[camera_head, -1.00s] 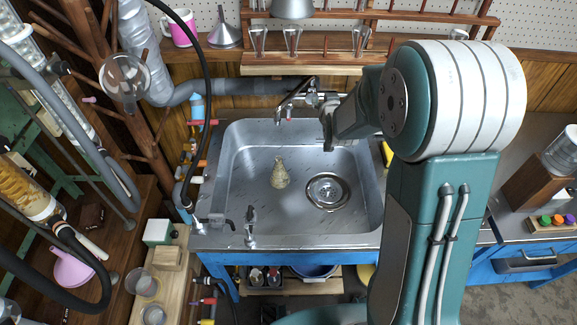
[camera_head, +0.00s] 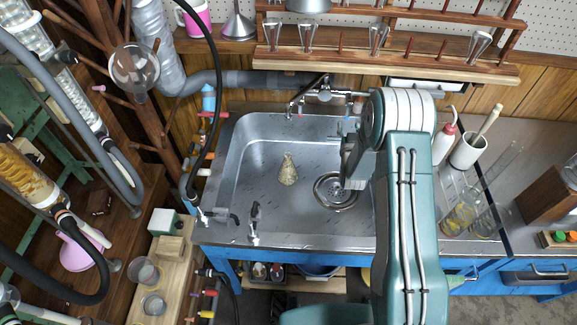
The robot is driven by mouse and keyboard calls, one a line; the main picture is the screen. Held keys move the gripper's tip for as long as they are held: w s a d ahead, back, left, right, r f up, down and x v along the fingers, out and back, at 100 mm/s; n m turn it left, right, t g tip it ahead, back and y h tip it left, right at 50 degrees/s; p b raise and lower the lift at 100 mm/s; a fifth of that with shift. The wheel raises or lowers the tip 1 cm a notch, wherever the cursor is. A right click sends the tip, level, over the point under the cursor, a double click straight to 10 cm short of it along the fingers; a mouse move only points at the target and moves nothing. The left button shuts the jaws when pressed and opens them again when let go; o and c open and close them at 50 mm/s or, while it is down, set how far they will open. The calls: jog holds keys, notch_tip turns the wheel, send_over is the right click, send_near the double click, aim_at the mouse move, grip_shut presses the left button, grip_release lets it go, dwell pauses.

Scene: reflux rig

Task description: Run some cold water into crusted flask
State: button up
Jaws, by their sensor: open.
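The crusted flask (camera_head: 287,169), small, conical and yellowish, lies in the left middle of the steel sink (camera_head: 240,190). A metal faucet (camera_head: 318,94) is mounted at the sink's back edge, with its spout (camera_head: 292,108) reaching left over the basin. I cannot make out any running water. My gripper (camera_head: 349,175) hangs over the right part of the sink, near the drain (camera_head: 333,191), to the right of the flask and apart from it. It is open, and its fingers are partly hidden by my arm.
A wooden rack (camera_head: 400,66) with hanging glassware runs behind the sink. A wash bottle (camera_head: 445,140), a white beaker (camera_head: 467,150) and glass cylinders stand right of the sink. Small taps (camera_head: 254,222) sit at its front left edge. The basin between flask and gripper is clear.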

aim_at(348, 113)
jog(key=w, duration=0.6)
jog(key=shift+w+d, duration=0.1)
jog(key=shift+w, duration=0.25)
grip_shut()
jog(key=shift+w+d+r+n, duration=0.1)
jog(key=shift+w+d+n, duration=0.1)
jog(key=shift+n, duration=0.35)
jog(key=shift+w+d+r+n, duration=0.1)
jog(key=shift+w+n, duration=0.05)
jog(key=shift+n, duration=0.4)
jog(key=n, duration=0.3)
jog(key=d+n, duration=0.1)
jog(key=n, duration=0.1)
jog(key=shift+r, duration=0.25)
jog(key=shift+w, duration=0.1)
